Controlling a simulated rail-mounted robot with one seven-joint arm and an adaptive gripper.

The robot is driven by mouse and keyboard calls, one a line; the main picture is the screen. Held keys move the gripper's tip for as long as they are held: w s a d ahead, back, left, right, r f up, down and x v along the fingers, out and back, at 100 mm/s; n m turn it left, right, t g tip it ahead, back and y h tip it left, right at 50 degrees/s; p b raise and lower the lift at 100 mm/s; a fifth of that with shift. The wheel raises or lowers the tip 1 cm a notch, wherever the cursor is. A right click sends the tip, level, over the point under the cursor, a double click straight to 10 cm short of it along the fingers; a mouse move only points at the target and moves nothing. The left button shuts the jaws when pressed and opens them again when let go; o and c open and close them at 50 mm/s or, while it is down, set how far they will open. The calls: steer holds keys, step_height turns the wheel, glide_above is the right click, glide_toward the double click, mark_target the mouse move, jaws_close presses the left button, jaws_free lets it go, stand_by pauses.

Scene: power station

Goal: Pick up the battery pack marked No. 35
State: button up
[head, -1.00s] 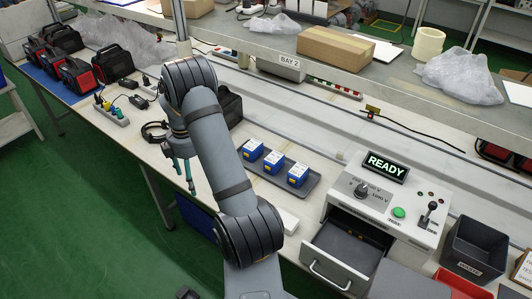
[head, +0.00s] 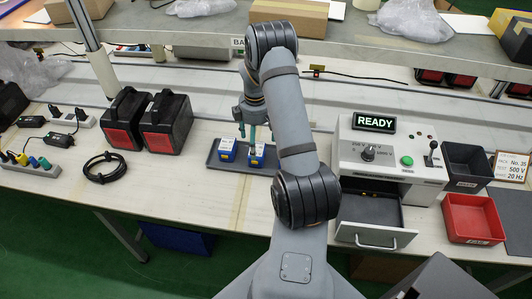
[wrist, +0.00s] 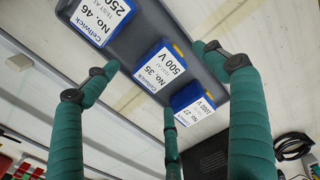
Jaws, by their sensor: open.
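The battery pack marked No. 35, 500 V (wrist: 160,72) is blue with a white label and stands in the middle of a row of three. It also shows in the head view (head: 257,155). The pack marked No. 46 (wrist: 102,18) is to its left in the wrist view; the pack reading about No. 27 (wrist: 193,103) is to its right. They stand on a dark grey tray (head: 213,160). My gripper (head: 256,132) is open and empty above the tray, its teal fingers (wrist: 152,78) spread around the middle pack. My arm hides the No. 46 pack in the head view.
A tester reading READY (head: 375,122) with an open drawer (head: 370,208) stands right of the tray. Black-and-red units (head: 166,122) stand left. A shelf runs behind.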

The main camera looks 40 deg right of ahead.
mark_target(257, 148)
steer(key=shift+d+f, duration=0.1)
steer(key=shift+f, duration=0.25)
steer(key=shift+f+p, duration=0.4)
steer(key=shift+f, duration=0.2)
steer(key=shift+w+f+p, duration=0.15)
steer(key=shift+f+p, duration=0.15)
steer(key=shift+f, duration=0.75)
steer(key=shift+w+f+p, duration=0.1)
steer(key=shift+f+p, duration=0.2)
steer(key=shift+f, duration=0.75)
steer(key=shift+c, duration=0.6)
steer(key=c, duration=1.9)
steer(key=shift+r, duration=0.1)
steer(key=shift+c, duration=0.4)
